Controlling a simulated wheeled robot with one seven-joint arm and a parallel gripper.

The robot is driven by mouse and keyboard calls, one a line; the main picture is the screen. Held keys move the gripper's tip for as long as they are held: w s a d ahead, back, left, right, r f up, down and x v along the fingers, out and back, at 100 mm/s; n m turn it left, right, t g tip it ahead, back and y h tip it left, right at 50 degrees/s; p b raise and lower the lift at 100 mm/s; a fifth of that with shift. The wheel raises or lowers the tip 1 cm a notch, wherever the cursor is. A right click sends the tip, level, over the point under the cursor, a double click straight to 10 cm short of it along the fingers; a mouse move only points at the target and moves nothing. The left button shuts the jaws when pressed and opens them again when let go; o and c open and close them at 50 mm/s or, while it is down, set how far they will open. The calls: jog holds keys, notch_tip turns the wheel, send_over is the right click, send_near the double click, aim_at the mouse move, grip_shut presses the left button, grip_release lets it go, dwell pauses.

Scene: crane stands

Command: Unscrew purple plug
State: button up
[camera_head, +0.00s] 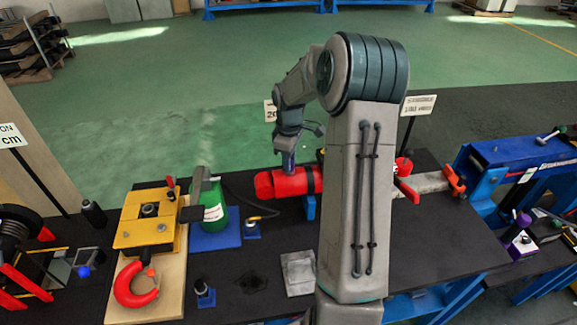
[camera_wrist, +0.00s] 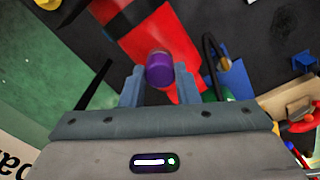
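The purple plug (camera_wrist: 160,72) sits on a red cylinder (camera_wrist: 170,38) with a black band. In the head view, the red cylinder (camera_head: 268,184) lies across the workbench behind my arm. My gripper (camera_wrist: 160,82) is open, with one finger on each side of the plug. A gap shows between the left finger and the plug; the right finger is very close, and I cannot tell whether it touches. In the head view, my gripper (camera_head: 289,158) points down at the cylinder's top, and the plug cannot be told apart there.
A green container (camera_head: 212,212) stands left of the cylinder on a blue base. A yellow crane block with a red hook (camera_head: 140,287) lies further left. A blue jack-like machine (camera_head: 515,165) stands at right. A purple-topped item (camera_head: 522,222) is near it. My arm hides the bench's middle.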

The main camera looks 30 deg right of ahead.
jog(key=shift+r, duration=0.1)
grip_shut()
jog(key=shift+r+n+p, duration=0.1)
jog(key=shift+n+p, duration=0.2)
jog(key=shift+r+n+p, duration=0.1)
jog(key=shift+n+p, duration=0.55)
jog(key=shift+n, duration=0.45)
jog(key=shift+n+p, duration=0.35)
jog(key=shift+n, duration=0.85)
